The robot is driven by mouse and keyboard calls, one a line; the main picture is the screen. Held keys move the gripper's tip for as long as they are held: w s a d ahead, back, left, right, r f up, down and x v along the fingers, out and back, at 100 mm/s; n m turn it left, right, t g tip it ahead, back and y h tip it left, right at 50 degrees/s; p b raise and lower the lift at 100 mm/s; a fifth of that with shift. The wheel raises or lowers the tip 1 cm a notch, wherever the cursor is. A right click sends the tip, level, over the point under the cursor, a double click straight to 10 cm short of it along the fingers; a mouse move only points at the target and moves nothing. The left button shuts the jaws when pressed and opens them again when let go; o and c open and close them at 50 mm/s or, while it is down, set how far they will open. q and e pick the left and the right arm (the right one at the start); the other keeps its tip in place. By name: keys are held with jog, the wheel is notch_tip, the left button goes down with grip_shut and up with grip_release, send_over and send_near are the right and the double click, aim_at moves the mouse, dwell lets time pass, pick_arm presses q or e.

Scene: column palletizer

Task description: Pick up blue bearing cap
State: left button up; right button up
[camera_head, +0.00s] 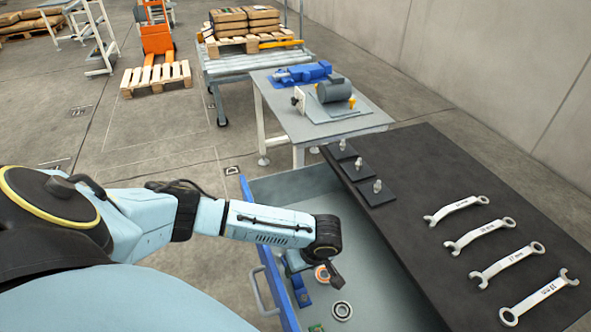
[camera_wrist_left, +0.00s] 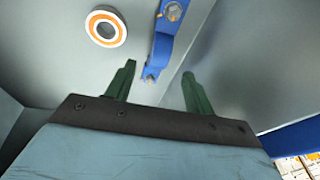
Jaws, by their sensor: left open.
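The blue bearing cap (camera_wrist_left: 163,42) lies on the grey drawer floor in the left wrist view, a curved blue strap with a metal bolt in its upper part. In the head view the blue cap (camera_head: 300,291) lies near the drawer's blue front, partly hidden by my left wrist. My left gripper (camera_wrist_left: 158,68) is open, with its two green fingers spread and nothing between them. The cap's near end lies between and just beyond the fingertips in the picture; I cannot tell the height gap. My right gripper is not in view.
An orange-ringed bearing (camera_wrist_left: 106,26) lies left of the cap. A plain bearing (camera_head: 342,311) lies nearby in the open drawer (camera_head: 285,190). Drawer walls surround the parts. Several wrenches (camera_head: 505,260) and small bolted plates (camera_head: 376,193) rest on the dark worktop (camera_head: 420,180).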

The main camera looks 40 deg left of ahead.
aim_at(295, 277)
pick_arm(q)
jog(key=b+x, duration=0.1)
jog(key=x, duration=0.4)
jog(key=shift+w+a+f+b, duration=0.15)
jog(key=shift+f+b, duration=0.15)
jog(key=shift+f, duration=0.1)
grip_shut()
